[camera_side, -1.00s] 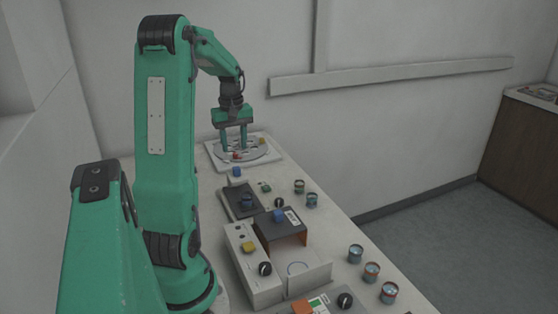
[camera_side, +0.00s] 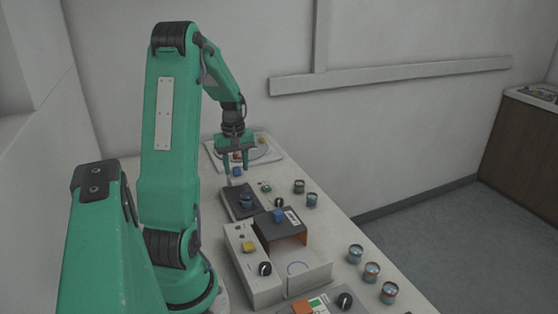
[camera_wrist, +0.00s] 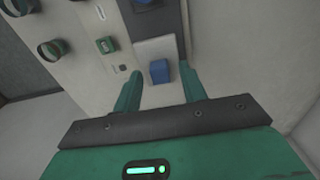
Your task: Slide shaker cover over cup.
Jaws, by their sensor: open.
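A dark cover (camera_side: 268,228) with a blue block-shaped handle (camera_side: 278,216) and a label sits on a pale station, with an orange-brown inside showing at its open front. A pale circle (camera_side: 297,268) shows on the bare base in front of it; I cannot tell whether it is a cup or a marking. My gripper (camera_side: 237,171) is open and empty at the far part of the bench, well behind this cover. A small blue block (camera_side: 237,172) is at its fingertips. In the wrist view the block (camera_wrist: 159,71) lies between and below the spread fingers (camera_wrist: 160,72).
A dark plate (camera_side: 240,203) with a blue knob stands between my gripper and the cover. Several small jars (camera_side: 371,271) line the bench's right side. Black dials (camera_side: 265,268) and a yellow button (camera_side: 249,247) flank the cover.

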